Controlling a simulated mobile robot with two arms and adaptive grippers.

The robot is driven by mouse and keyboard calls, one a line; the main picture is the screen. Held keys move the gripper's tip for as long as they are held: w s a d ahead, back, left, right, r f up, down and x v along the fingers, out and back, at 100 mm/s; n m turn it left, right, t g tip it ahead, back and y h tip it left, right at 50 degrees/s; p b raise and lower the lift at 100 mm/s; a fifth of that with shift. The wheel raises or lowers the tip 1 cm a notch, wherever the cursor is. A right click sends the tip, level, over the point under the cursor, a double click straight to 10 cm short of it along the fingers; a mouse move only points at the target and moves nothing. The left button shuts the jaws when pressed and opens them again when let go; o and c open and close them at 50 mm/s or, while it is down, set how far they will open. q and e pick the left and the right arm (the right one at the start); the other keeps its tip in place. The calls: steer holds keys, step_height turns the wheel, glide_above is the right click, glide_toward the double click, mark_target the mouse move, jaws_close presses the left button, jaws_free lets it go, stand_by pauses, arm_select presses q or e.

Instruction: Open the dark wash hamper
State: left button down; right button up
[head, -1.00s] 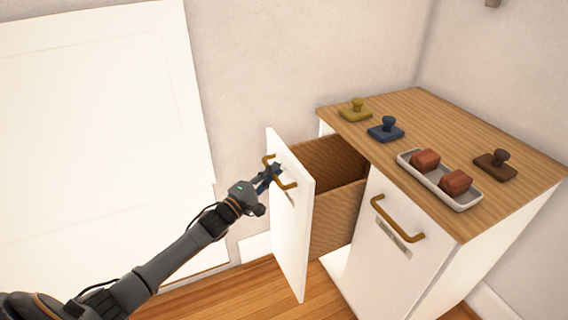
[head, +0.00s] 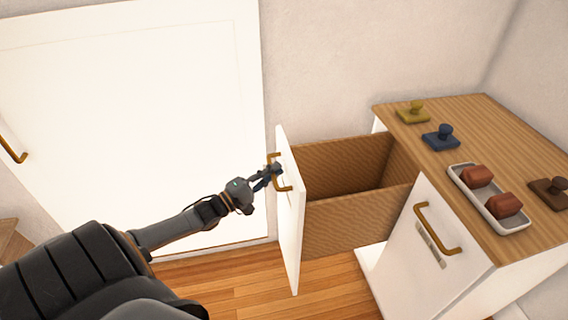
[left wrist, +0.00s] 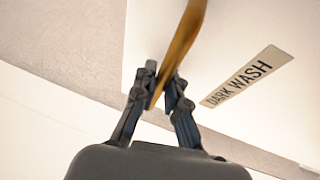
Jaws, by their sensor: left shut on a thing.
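The dark wash hamper (head: 340,222) is a pull-out bin with brown woven-looking sides and a white front panel (head: 293,235). It stands well out of the cabinet and its inside looks empty. Its brass handle (head: 273,160) is on the front panel. My left gripper (head: 275,172) is shut on this handle. In the left wrist view, the fingers (left wrist: 160,92) close around the brass bar (left wrist: 180,45), and a label (left wrist: 243,76) reading "DARK WASH" is on the panel beside it. My right gripper is not in view.
The cabinet's wooden top (head: 460,125) holds a yellow stamp-like piece (head: 412,113), a blue one (head: 441,138), a brown one (head: 549,193) and a tray (head: 505,228) with two reddish blocks. A second front (head: 420,255) beside the hamper is tilted slightly. A white door (head: 140,120) stands behind my arm.

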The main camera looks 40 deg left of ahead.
arm_select(q)
steer(key=shift+s+a, duration=0.25)
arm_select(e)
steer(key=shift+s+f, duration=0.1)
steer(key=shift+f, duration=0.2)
arm_select(q)
steer(key=c, duration=1.4)
jaws_free()
steer(key=shift+o, duration=0.2)
steer(key=v, duration=1.2)
